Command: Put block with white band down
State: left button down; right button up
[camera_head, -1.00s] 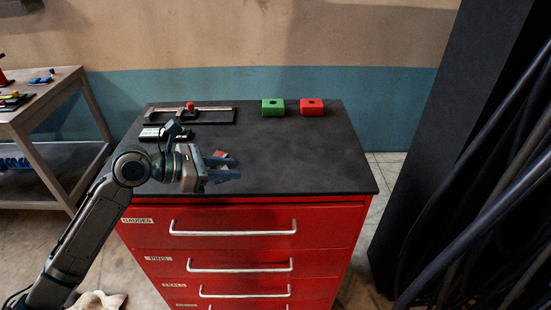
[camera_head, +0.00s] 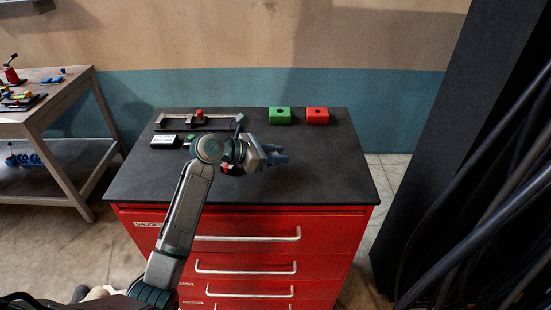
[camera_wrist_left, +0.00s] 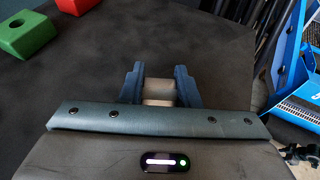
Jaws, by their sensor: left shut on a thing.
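My left gripper (camera_head: 282,157) is over the middle of the black cabinet top (camera_head: 325,170), with its blue-grey fingers pointing right. In the left wrist view, the left gripper (camera_wrist_left: 160,88) is shut on a small pale block (camera_wrist_left: 159,92); a lighter edge and a tan middle show between the fingers. I cannot clearly make out a white band on it. In the head view the held block is hidden by the fingers. A small red and white thing (camera_head: 228,169) shows just below my left wrist, partly hidden. My right gripper is not in view.
A green block (camera_head: 280,121) and a red block (camera_head: 317,121), each with a hole, stand at the back. A caliper-like tool (camera_head: 180,124) and a small white-faced box (camera_head: 164,141) lie at the back left. The right side of the top is clear.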

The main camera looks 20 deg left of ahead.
pick_arm(q)
notch_tip(320, 180, down, 2)
jog(key=shift+s+f+p, duration=0.1)
jog(key=shift+f+p, duration=0.1)
jog(key=shift+p, duration=0.2)
jog(key=shift+a+f, duration=0.1)
jog(key=shift+f, duration=0.1)
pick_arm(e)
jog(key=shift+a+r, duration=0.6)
pick_arm(q)
jog(key=c, duration=1.1)
grip_release()
jog(key=shift+f, duration=0.15)
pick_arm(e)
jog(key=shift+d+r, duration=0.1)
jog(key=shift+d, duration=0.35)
